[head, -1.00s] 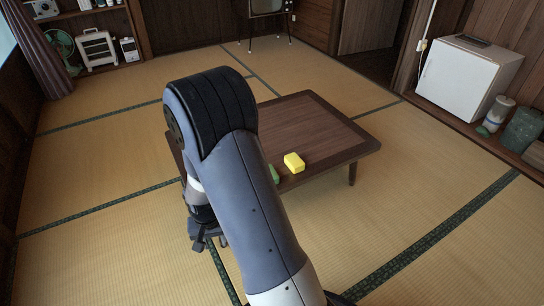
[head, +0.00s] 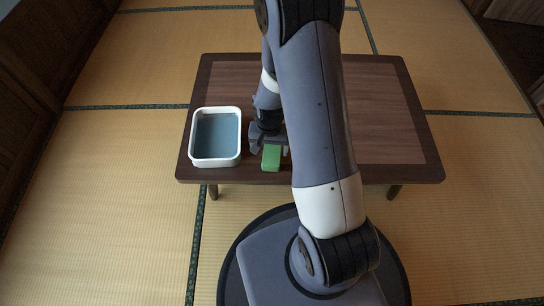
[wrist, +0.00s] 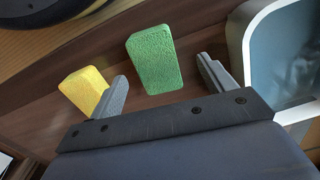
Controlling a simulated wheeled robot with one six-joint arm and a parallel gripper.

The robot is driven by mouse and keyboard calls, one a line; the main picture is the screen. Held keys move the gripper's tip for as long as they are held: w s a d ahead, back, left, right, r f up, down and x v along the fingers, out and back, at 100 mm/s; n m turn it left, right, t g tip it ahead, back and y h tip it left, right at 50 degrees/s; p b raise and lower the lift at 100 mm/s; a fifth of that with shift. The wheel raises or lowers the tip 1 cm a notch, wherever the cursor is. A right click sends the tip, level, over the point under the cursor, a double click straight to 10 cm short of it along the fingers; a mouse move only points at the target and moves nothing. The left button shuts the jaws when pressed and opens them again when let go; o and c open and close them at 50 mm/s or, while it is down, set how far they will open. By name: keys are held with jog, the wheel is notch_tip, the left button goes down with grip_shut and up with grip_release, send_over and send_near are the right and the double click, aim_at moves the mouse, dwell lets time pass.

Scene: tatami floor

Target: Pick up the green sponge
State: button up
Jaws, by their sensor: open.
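The green sponge (head: 271,158) lies on the low wooden table near its front edge. In the wrist view the green sponge (wrist: 154,60) is ahead of my gripper (wrist: 160,86), roughly between its two fingers, with wood visible on both sides of it. My gripper (head: 268,145) is open and empty, just behind the sponge in the head view. I cannot tell whether a finger touches the sponge.
A yellow sponge (wrist: 84,91) lies beside the left finger in the wrist view; my arm hides it in the head view. A white tub of water (head: 240,150) stands left of my gripper on the table (head: 390,100). The table's right side is clear.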

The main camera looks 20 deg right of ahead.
aim_at(272, 155)
jog(key=f+b, duration=0.2)
jog(key=f, duration=0.1)
jog(key=d+f+b, duration=0.1)
jog(key=f, duration=0.1)
jog(key=shift+w+f, duration=0.15)
jog(key=shift+w, duration=0.05)
jog(key=shift+a, duration=0.1)
jog(key=c, duration=1)
notch_tip(272, 155, up, 10)
jog(key=p, duration=0.4)
jog(key=shift+p, duration=0.35)
jog(key=shift+c, duration=0.2)
